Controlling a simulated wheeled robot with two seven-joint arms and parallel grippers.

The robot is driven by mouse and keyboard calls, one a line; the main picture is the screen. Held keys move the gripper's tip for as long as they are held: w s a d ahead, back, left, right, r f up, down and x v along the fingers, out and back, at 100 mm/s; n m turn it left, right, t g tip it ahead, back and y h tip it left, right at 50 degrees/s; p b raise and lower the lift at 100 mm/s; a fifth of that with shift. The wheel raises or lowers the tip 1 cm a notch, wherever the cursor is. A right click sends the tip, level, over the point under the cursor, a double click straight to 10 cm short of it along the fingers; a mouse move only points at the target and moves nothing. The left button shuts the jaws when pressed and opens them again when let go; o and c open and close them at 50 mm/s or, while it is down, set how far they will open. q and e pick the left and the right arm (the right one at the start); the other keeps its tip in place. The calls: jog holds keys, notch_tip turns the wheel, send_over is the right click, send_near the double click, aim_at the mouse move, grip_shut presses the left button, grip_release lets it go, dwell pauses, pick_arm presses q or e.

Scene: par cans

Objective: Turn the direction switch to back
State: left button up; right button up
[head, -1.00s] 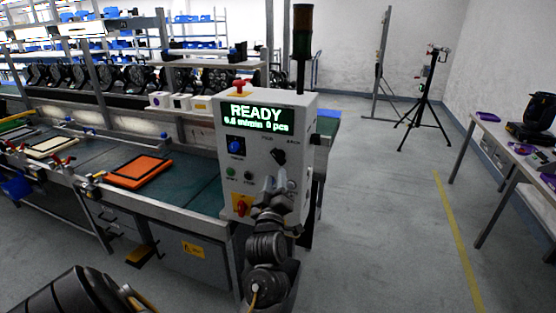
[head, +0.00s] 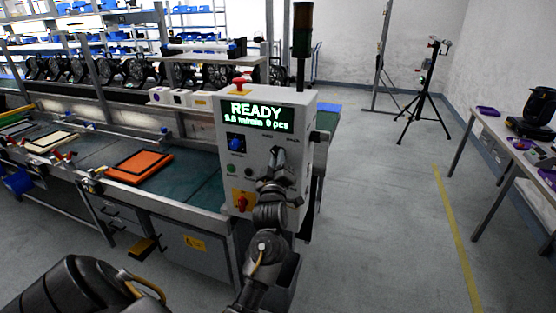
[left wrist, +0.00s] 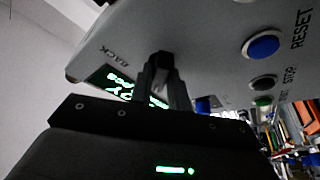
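The grey control box (head: 300,190) stands at the end of the conveyor; its green display (head: 255,115) reads READY. My left gripper (head: 279,157) is at the right part of the panel face, where the direction switch sat in view before. The switch is now hidden behind the gripper in the head view. In the left wrist view the dark fingers (left wrist: 162,75) are close together at the panel, beside the BACK label. My right gripper is not in view.
A blue RESET button (left wrist: 263,45) and a dark STOP button (left wrist: 263,82) are near the fingers. A blue knob (head: 235,143), a red-yellow switch (head: 242,201) and a red top button (head: 239,82) are on the box. Open floor lies right of it.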

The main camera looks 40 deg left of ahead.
pick_arm(q)
grip_shut()
jog(key=shift+m, duration=0.4)
jog(key=m+t+h, duration=0.1)
jog(key=m+h, duration=0.1)
jog(key=m, duration=0.3)
jog(key=m+t+h+p, duration=0.1)
jog(key=m+h, duration=0.2)
jog(key=m, duration=0.2)
jog(key=m+t+h+p, duration=0.1)
jog(key=m+t+h, duration=0.1)
jog(key=m, duration=0.3)
jog(key=shift+s+a+m, duration=0.1)
jog(key=shift+a+m, duration=0.2)
jog(key=shift+m, duration=0.1)
jog(key=shift+a+r+m+h+p, duration=0.1)
jog(key=shift+m+h+p, duration=0.3)
jog(key=shift+m+h, duration=0.8)
jog(key=shift+m+h+p, duration=0.4)
jog(key=shift+m+h, duration=0.2)
jog(key=shift+m, duration=1.2)
jog(key=o, duration=0.5)
grip_release()
